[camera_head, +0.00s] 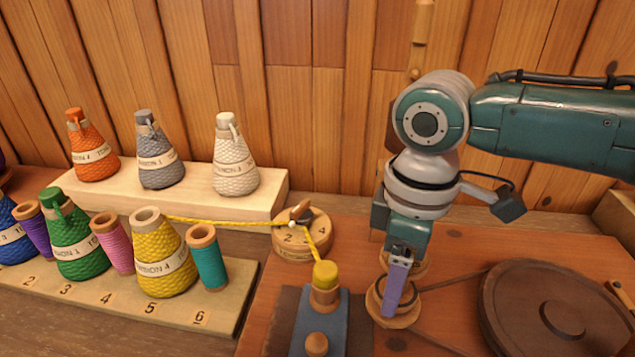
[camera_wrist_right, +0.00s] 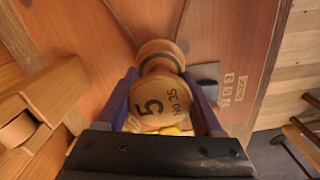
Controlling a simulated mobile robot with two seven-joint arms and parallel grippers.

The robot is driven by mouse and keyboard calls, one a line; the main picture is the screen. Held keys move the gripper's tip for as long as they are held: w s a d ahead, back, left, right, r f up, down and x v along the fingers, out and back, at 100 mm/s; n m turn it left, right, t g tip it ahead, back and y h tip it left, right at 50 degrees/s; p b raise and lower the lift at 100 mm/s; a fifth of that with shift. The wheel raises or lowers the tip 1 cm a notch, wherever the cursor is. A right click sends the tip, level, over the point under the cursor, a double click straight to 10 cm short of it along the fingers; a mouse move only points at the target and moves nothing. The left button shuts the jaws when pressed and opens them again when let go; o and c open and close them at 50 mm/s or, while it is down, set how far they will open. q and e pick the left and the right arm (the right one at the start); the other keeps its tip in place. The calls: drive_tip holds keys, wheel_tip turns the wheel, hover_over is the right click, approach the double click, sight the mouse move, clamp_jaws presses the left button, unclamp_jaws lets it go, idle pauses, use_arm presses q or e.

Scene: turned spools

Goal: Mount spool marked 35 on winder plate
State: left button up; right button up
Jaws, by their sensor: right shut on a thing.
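The wooden spool (camera_wrist_right: 150,105), with a big 5 and "NO.35" printed on its end face, is between the fingers of my right gripper (camera_wrist_right: 168,98) in the right wrist view. In the head view my right gripper (camera_head: 396,290) points down with purple fingers shut on the spool. A round wooden disc (camera_head: 377,303) shows at the fingertips. I cannot tell whether this disc is the spool's lower flange or the winder plate, nor whether the spool is seated. My left gripper is not in view.
A large dark wheel (camera_head: 560,310) with a belt stands right of the gripper. A blue block (camera_head: 322,335) with a yellow-topped post is close on its left. Yellow yarn runs from the yellow cone (camera_head: 163,255) past a numbered dial (camera_head: 300,240). Other cones and bobbins stand left.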

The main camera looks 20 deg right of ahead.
drive_tip(key=shift+f+b, duration=0.45)
drive_tip(key=shift+f, duration=0.2)
drive_tip(key=o, duration=1.1)
drive_tip(key=shift+r+p, duration=0.8)
drive_tip(key=shift+p, duration=0.1)
wheel_tip(320, 180, up, 10)
drive_tip(key=p, duration=1)
drive_tip(key=shift+f+p, duration=0.2)
drive_tip(key=shift+p, duration=0.1)
drive_tip(key=shift+f, duration=0.1)
